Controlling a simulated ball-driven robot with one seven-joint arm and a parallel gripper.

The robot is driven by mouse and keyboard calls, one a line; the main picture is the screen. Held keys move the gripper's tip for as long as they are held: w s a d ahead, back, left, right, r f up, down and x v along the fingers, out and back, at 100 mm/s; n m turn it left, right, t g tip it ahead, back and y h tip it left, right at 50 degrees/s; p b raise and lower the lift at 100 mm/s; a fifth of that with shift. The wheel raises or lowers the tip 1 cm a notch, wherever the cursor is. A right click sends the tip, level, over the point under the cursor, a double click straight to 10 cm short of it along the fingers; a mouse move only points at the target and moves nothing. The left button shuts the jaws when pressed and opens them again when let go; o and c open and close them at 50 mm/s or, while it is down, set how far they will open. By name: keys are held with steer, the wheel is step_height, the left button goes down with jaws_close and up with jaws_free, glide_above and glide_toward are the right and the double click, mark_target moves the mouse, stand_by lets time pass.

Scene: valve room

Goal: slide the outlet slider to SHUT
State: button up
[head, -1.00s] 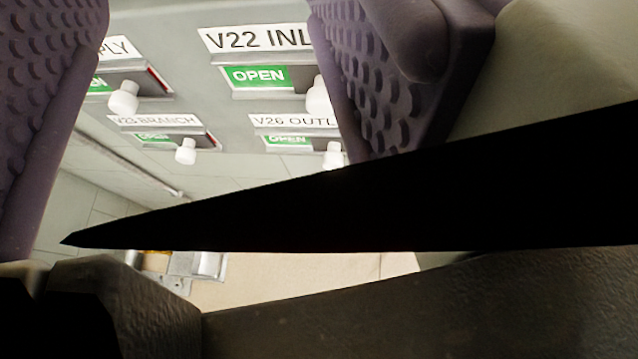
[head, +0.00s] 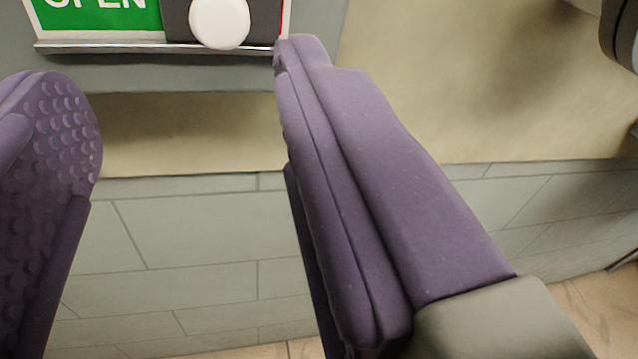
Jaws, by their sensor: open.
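One slider with a round white knob (head: 220,22) on a dark block shows at the top left. The block sits at the right of its track, with a green OPEN label (head: 95,14) to its left. A thin red strip shows at the block's right edge. The slider's nameplate is out of view, so I cannot read which valve it is. My gripper (head: 178,68) is open and empty, its purple fingers wide apart below the knob. The right fingertip overlaps the track's lower right corner in the picture; I cannot tell whether it touches.
A metal lip (head: 130,47) runs under the slider, on the grey panel (head: 180,76). Below are a beige wall band and grey-green tiles (head: 190,225). A dark rounded object (head: 622,35) is cut off at the top right.

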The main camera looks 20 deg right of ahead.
mark_target(218, 24)
steer(key=shift+t, duration=0.3)
steer(key=w, duration=0.2)
steer(key=w+b, duration=0.1)
steer(key=w, duration=0.1)
steer(key=w+d+b, duration=0.1)
steer(key=w, duration=0.1)
steer(key=shift+w+f, duration=0.2)
steer(key=shift+w, duration=0.2)
jaws_close()
